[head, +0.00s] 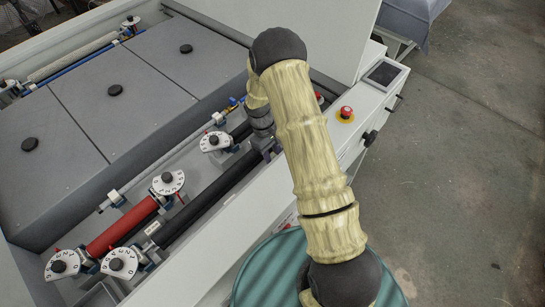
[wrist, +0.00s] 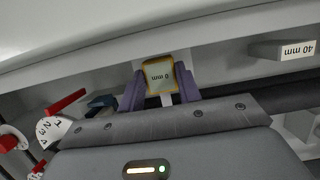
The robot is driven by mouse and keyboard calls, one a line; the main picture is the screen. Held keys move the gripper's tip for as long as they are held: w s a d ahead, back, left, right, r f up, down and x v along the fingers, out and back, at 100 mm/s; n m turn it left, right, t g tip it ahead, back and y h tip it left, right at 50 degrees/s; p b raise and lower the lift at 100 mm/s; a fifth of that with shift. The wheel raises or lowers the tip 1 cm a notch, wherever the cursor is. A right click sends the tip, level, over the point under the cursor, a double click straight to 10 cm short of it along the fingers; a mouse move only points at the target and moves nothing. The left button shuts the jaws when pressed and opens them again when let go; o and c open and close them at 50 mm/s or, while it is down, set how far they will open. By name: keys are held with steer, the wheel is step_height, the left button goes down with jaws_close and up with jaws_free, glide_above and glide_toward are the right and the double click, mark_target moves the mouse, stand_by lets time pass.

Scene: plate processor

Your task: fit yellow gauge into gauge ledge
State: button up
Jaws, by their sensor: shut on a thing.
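The yellow gauge (wrist: 159,76) is a small block with a yellow rim and a pale face, with upside-down lettering that reads "0 mm". My gripper (wrist: 160,88) has its purple fingers shut on it, one on each side, in the wrist view. A pale strip lies behind and below the gauge; I cannot tell whether it is the gauge ledge or whether the gauge touches it. In the head view my arm hides the gauge and the fingers.
A white block marked "40 mm" (wrist: 283,50) stands at right in the wrist view. The machine has a red roller (head: 122,226), dark rollers and several numbered dials (head: 167,182) close by. A red stop button (head: 346,112) sits on its right rim. A teal drum (head: 262,280) stands in front.

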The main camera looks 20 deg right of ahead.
mark_target(272, 155)
step_height(272, 155, down, 2)
steer(key=shift+w+f+p, duration=0.1)
steer(key=shift+f+p, duration=0.1)
steer(key=shift+p, duration=0.1)
steer(key=shift+f+b, duration=0.35)
steer(key=shift+f, duration=0.05)
steer(key=o, duration=1.1)
steer(key=shift+r, duration=0.1)
